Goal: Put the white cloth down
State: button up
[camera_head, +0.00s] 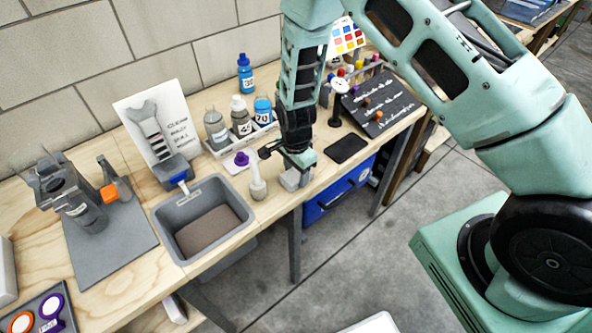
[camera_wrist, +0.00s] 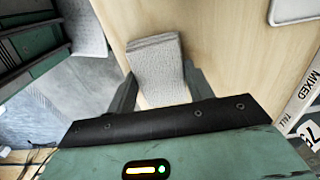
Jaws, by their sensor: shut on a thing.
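The white cloth (camera_wrist: 156,66) is a folded, textured pad between my gripper's two dark fingers in the wrist view. My gripper (camera_wrist: 160,88) is shut on it. In the head view, my gripper (camera_head: 298,163) points down over the front edge of the wooden bench, and the cloth (camera_head: 290,181) shows as a small pale block beneath the fingers. The fingers partly hide it. I cannot tell whether its underside touches the bench top.
A white bottle-shaped object (camera_head: 257,184) stands just left of the cloth, with a grey bin (camera_head: 243,213) beyond it. A bottle tray (camera_head: 232,146) is behind. A black mat (camera_head: 346,148) lies to the right. A blue drawer (camera_head: 338,193) is below the bench.

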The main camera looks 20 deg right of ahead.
jog(key=shift+f, duration=0.1)
jog(key=shift+f, duration=0.15)
jog(key=o, duration=1.1)
